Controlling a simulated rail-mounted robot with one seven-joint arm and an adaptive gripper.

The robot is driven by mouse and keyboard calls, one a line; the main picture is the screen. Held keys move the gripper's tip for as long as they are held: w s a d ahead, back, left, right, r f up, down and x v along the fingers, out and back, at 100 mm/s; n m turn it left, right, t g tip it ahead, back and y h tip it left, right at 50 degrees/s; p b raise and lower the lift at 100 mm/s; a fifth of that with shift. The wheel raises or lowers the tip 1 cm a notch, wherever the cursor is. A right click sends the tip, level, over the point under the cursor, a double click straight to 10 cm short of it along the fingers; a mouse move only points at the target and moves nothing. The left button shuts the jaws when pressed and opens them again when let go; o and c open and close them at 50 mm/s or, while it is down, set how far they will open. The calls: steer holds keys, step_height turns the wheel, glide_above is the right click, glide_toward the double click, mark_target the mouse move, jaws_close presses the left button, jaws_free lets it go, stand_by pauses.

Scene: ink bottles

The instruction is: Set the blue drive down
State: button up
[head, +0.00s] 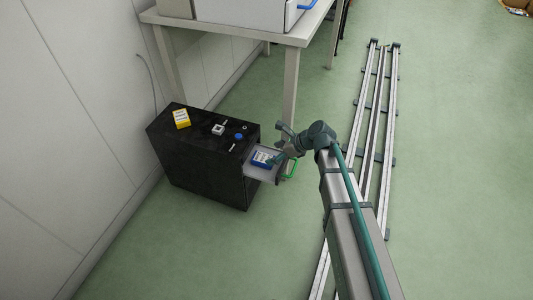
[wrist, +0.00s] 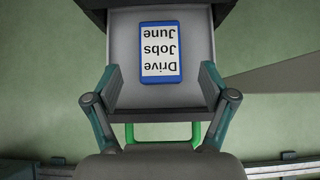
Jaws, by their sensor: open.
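The blue drive (wrist: 161,53) has a white label reading "Drive Jobs June", upside down in the wrist view. It lies flat in the grey drawer (wrist: 125,77), which is pulled out of the black cabinet (head: 203,170); the drive also shows in the head view (head: 262,158). My gripper (wrist: 160,78) is open, with one finger on each side of the drawer's front part in the wrist view. The fingers are apart from the drive. In the head view my gripper (head: 276,159) is small, over the drawer, and its fingertips are hard to make out.
A green handle (head: 291,169) is on the drawer front. On the cabinet top are a yellow box (head: 181,118), a small white item (head: 218,130) and a blue round item (head: 239,136). A white table (head: 290,36) stands behind. Floor rails (head: 372,140) run at right.

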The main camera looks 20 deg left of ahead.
steer(key=p+v, duration=0.1)
steer(key=v, duration=0.4)
steer(key=shift+d+r, duration=0.1)
steer(key=shift+r, duration=0.05)
steer(key=s+d+f+n+g+h, duration=0.3)
steer(key=s+d+f+n, duration=0.25)
steer(key=s+d, duration=0.35)
steer(key=s+d+f+n+g+h, duration=0.2)
steer(key=s+d+f+n, duration=0.2)
steer(key=s+d+f, duration=0.4)
steer(key=s+d+n+g+h, duration=0.4)
steer(key=s+d+n, duration=0.5)
steer(key=s+d, duration=0.5)
steer(key=s+g, duration=0.2)
steer(key=s, duration=0.2)
steer(key=shift+s+d+r, duration=0.2)
steer(key=shift+s+d, duration=0.15)
steer(key=shift+d, duration=0.05)
steer(key=s+r+t+p, duration=0.3)
steer(key=r+p, duration=1.2)
steer(key=p, duration=2)
steer(key=s, duration=0.3)
steer(key=shift+s+a+r+t, duration=0.2)
steer(key=shift+s+a+t, duration=0.1)
steer(key=shift+s, duration=0.1)
